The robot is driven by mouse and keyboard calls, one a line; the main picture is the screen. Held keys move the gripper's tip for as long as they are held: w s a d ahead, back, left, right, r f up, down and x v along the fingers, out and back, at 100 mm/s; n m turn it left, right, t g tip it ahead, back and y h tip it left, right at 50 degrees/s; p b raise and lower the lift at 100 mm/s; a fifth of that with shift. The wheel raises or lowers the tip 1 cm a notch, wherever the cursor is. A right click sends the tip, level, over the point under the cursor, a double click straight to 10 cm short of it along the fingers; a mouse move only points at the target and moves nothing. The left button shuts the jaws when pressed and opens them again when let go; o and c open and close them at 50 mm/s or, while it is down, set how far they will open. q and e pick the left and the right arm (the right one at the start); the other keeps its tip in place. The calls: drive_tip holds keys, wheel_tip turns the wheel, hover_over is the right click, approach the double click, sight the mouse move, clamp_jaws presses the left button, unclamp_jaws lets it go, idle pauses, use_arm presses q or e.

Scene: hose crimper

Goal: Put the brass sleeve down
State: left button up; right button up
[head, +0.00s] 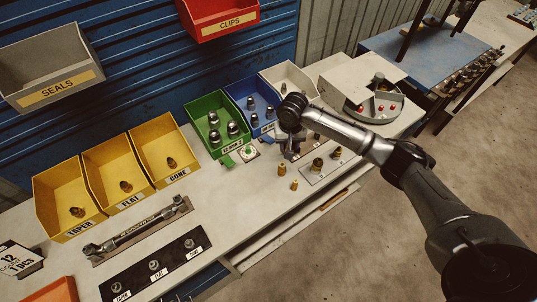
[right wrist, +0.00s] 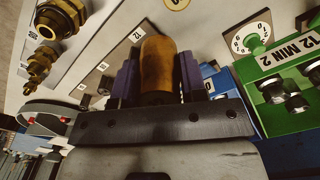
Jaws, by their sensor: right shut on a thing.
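The brass sleeve (right wrist: 158,70) stands between the two purple-lined fingers of my right gripper (right wrist: 158,80) in the right wrist view. My right gripper is shut on it. I cannot tell whether the sleeve touches any surface. My left gripper is not in view.
A plate with brass fittings (head: 318,165) is to the right. Green (head: 225,150) and blue (head: 239,90) bins are close behind. A dial (head: 248,152) sits left.

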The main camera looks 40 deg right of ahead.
hover_over(270, 157)
wheel_tip(270, 157, down, 4)
drive_tip(key=shift+a+b, duration=0.15)
drive_tip(key=shift+b, duration=0.3)
drive_tip(key=shift+f+b, duration=0.3)
drive_tip(key=shift+f, duration=1.7)
drive_tip(key=shift+f, duration=0.1)
drive_tip(key=o, duration=1)
drive_tip(key=shift+c, duration=0.2)
wheel_tip(270, 157, up, 12)
drive_tip(key=p, duration=0.1)
drive_tip(key=shift+p, duration=0.3)
